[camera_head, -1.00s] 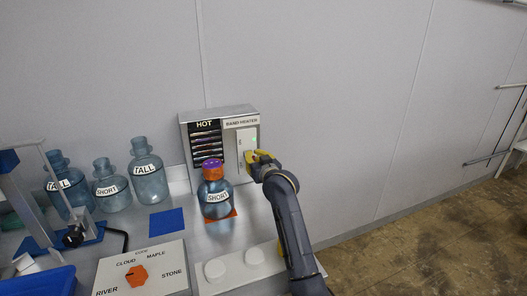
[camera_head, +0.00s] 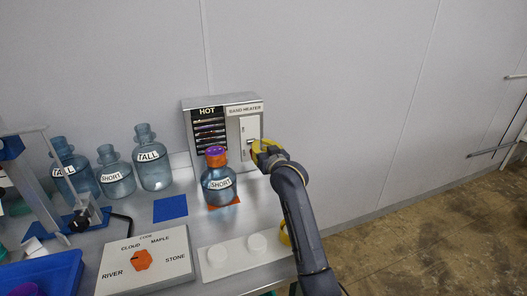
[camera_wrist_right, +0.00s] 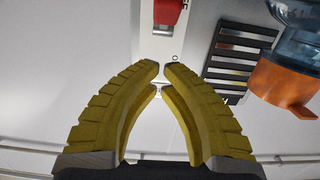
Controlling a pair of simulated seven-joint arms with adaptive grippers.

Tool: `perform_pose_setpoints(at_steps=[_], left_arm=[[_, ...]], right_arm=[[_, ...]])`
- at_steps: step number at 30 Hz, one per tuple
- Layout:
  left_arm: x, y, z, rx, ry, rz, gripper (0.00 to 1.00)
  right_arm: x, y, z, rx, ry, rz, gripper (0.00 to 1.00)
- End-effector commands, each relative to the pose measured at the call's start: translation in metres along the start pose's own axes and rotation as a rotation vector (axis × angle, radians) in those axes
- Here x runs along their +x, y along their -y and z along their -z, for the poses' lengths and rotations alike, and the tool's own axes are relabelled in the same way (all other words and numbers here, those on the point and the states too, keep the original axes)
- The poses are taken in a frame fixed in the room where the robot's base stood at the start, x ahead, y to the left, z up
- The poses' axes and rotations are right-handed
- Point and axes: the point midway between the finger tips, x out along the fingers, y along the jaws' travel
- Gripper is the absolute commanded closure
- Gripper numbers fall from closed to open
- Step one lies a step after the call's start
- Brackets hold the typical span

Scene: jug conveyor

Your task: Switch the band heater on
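The band heater (camera_head: 222,103) is a grey box against the wall, with a dark slatted "HOT" panel on its left and a white switch panel (camera_head: 249,127) on its right. My right gripper (camera_head: 257,148) is at the lower front of that panel and hides part of it. In the right wrist view, the red switch (camera_wrist_right: 168,12) sits on the white panel at the top edge, partly cut off. My right gripper's yellow fingers (camera_wrist_right: 162,70) have their tips together, apart from the red switch in the picture, with nothing seen between them. My left gripper is not in view.
Several blue jugs stand further left. A dial board (camera_head: 120,283), a blue mat (camera_head: 170,208) and a white plate (camera_head: 213,273) lie in front.

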Motion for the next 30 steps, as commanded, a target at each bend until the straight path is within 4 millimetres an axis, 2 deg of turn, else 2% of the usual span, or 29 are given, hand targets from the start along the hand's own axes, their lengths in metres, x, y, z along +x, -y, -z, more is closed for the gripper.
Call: perform_pose_setpoints(at_steps=[1, 3, 8, 13, 20, 30], left_arm=[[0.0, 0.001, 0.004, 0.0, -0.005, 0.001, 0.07], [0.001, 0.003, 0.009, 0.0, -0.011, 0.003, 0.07], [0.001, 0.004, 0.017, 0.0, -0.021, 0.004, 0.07], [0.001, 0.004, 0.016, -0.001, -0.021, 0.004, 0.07], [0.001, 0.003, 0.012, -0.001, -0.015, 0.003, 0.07], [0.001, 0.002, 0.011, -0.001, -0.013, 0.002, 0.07]], right_arm=[[-0.006, -0.001, -0.018, 0.0, 0.01, -0.001, 1.0], [-0.013, -0.001, -0.029, 0.001, 0.009, -0.001, 1.0], [-0.028, -0.002, -0.053, 0.0, 0.008, -0.001, 1.0], [-0.04, -0.001, -0.072, 0.0, 0.007, -0.001, 1.0], [-0.048, -0.001, -0.086, -0.001, 0.007, -0.001, 1.0], [-0.05, -0.001, -0.088, 0.0, 0.005, -0.001, 1.0]])
